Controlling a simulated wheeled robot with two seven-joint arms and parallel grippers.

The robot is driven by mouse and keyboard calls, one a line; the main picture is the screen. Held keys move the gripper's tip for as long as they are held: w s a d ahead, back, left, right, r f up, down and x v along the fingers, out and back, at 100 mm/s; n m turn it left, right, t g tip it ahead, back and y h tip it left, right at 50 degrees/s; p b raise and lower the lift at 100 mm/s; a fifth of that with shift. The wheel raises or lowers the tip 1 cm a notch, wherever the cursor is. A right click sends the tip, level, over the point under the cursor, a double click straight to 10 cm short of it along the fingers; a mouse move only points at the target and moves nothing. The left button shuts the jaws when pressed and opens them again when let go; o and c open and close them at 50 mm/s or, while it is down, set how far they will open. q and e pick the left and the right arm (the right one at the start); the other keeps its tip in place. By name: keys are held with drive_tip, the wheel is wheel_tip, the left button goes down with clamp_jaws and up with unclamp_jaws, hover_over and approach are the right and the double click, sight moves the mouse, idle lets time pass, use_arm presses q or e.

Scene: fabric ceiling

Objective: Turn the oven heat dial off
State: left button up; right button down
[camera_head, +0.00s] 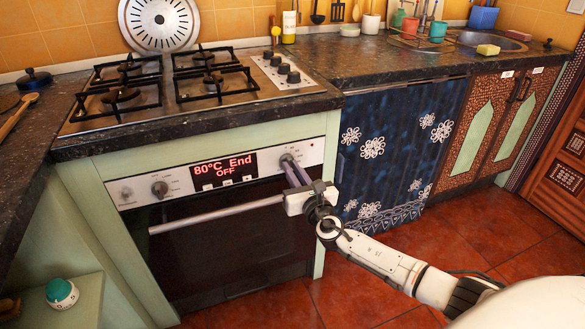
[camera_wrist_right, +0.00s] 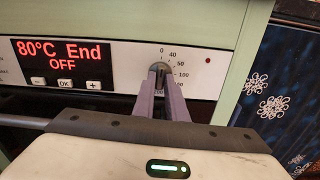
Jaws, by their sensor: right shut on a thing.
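The oven (camera_head: 235,240) has a white control panel with a red-lit display (camera_head: 222,170) reading "80°C End OFF"; the display also shows in the right wrist view (camera_wrist_right: 63,58). The oven heat dial (camera_head: 287,160) is at the right end of the panel. In the right wrist view the dial (camera_wrist_right: 160,68) has numbers around it, with 0 at the top. My right gripper (camera_head: 292,170) is shut on the dial, its two purple fingers either side of it (camera_wrist_right: 160,82). The fingers hide part of the dial and its scale. My left gripper is not in view.
A second knob (camera_head: 160,189) is left of the display. The oven door handle (camera_head: 215,215) runs below the panel. A gas hob (camera_head: 190,85) is set in the dark counter above. A blue patterned curtain (camera_head: 400,150) hangs to the right. The red tiled floor (camera_head: 480,230) is open.

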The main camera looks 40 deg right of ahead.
drive_tip(key=shift+f+n, duration=0.1)
drive_tip(key=shift+n, duration=0.4)
drive_tip(key=c, duration=1.8)
unclamp_jaws()
drive_tip(key=shift+s, duration=0.1)
drive_tip(key=p+v, duration=0.2)
drive_tip(key=v, duration=0.8)
drive_tip(key=shift+s, duration=0.1)
